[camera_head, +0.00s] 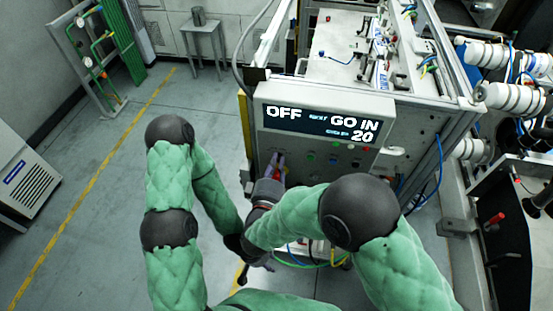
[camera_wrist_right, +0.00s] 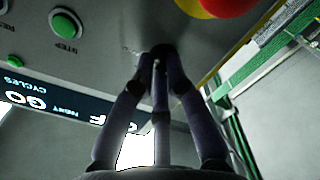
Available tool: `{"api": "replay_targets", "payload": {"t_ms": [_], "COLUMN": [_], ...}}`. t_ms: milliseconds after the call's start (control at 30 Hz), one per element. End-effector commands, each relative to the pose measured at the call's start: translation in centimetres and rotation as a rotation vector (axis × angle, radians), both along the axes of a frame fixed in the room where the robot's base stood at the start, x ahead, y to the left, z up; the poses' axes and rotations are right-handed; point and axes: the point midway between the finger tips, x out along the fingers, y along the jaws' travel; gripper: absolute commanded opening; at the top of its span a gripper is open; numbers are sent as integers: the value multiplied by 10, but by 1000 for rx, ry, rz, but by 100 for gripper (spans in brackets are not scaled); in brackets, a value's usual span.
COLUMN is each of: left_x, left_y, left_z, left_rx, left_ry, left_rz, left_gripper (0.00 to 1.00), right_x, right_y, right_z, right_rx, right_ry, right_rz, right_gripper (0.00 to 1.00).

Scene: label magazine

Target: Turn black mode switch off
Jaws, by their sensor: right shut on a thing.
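The grey control panel (camera_head: 380,115) has a display (camera_head: 320,125) reading "OFF" at left and "GO IN" and "20" at right. My right gripper (camera_head: 277,162) is at the panel's lower left face. In the right wrist view its fingers (camera_wrist_right: 160,55) come together at the panel, shut on a small dark thing, apparently the black mode switch. The fingertips cover most of it, so its angle cannot be read. My left gripper (camera_head: 262,263) is low, below the right forearm and away from the switch; its jaws are too small and hidden to read.
In the right wrist view a green button (camera_wrist_right: 66,23) marked "STEP" is left of the fingers, with a smaller green button (camera_wrist_right: 15,61). A red knob on yellow (camera_wrist_right: 228,6) is close at upper right. Cables hang below the panel.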

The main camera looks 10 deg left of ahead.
Motion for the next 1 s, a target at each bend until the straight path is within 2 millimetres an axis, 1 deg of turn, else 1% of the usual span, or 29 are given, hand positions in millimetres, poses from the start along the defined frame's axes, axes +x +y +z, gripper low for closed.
{"api": "replay_targets", "payload": {"t_ms": [33, 300, 867, 900, 967, 1000], "left_x": [0, 0, 0, 0, 0, 0], "left_y": [0, 0, 0, 0, 0, 0], "left_z": [4, 10, 12, 12, 12, 12], "left_rx": [0, 0, 0, 0, 0, 0], "left_ry": [0, 0, 0, 0, 0, 0], "left_rz": [0, 0, 0, 0, 0, 0], "left_gripper": [40, 40, 40, 40, 40, 40], "right_x": [0, 0, 0, 0, 0, 0], "right_y": [0, 1, 1, 1, 1, 1], "right_z": [1, 0, 0, 0, -1, 0], "right_rx": [-29, -133, -162, -162, -162, -162], "right_ry": [1, 0, 0, 0, 0, 0], "right_rz": [2, 1, 1, 1, 1, 1], "right_gripper": [0, 0, 0, 20, 37, 39]}}
